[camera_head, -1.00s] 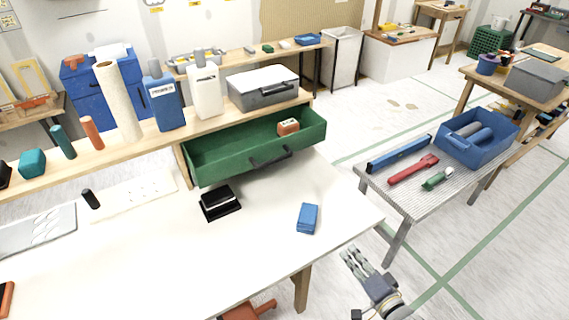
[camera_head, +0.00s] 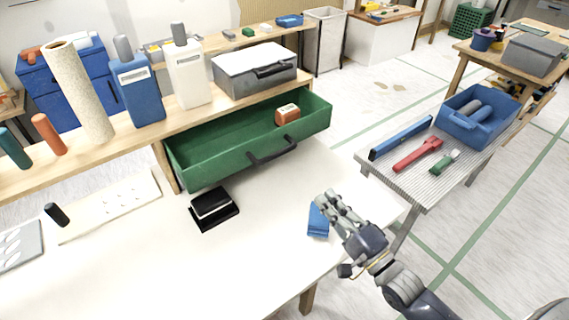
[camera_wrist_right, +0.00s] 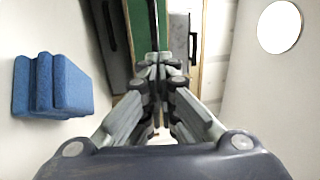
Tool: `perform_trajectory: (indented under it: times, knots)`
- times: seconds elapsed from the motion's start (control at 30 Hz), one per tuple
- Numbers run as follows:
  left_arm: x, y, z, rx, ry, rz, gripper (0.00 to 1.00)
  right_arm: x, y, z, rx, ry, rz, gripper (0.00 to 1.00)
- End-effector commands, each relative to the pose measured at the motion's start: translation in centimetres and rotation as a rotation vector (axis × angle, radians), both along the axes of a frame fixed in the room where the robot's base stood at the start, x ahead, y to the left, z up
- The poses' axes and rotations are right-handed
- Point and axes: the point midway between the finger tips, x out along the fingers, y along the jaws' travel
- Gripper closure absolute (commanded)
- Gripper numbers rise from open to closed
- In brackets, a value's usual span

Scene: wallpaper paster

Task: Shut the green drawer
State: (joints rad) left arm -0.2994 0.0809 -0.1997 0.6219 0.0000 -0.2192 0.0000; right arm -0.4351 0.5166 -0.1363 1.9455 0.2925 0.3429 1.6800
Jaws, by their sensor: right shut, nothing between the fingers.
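The green drawer (camera_head: 210,165) stands open under the wooden shelf, pulled out over the white table. Its dark handle (camera_head: 272,151) is on the front panel. An orange block (camera_head: 287,114) lies inside at the right end. My right gripper (camera_head: 326,199) is shut and empty, above the right part of the table, in front of the drawer and apart from it. In the right wrist view the shut fingers (camera_wrist_right: 160,62) point toward the green drawer (camera_wrist_right: 143,25), partly hidden behind them. My left gripper is not in view.
A blue block (camera_head: 317,222) lies on the table (camera_head: 170,270) beside my right gripper; it also shows in the wrist view (camera_wrist_right: 50,86). A black box (camera_head: 213,207) lies before the drawer. A grey case (camera_head: 254,70) and bottles stand on the shelf above.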

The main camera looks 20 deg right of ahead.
Motion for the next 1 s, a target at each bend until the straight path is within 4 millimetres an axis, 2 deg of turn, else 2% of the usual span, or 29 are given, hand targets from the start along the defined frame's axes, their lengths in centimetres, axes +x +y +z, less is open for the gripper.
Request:
perform_trajectory:
  times: [0.03,0.1,0.27,0.37,1.0]
  knots:
    - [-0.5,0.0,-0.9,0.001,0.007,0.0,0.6,0.0,0.0,-0.8,0.001,-0.001,0.001,1.0]
    - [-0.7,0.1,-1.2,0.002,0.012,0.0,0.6,0.0,0.0,-1.1,0.001,-0.002,0.001,1.0]
    - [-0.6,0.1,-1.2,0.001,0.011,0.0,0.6,0.3,0.2,-1.0,0.002,-0.003,0.001,1.0]
    - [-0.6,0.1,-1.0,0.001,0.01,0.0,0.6,1.2,0.5,-0.6,0.003,-0.005,0.001,1.0]
    - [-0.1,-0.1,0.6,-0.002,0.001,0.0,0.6,11.3,4.0,1.4,0.003,-0.003,0.001,1.0]
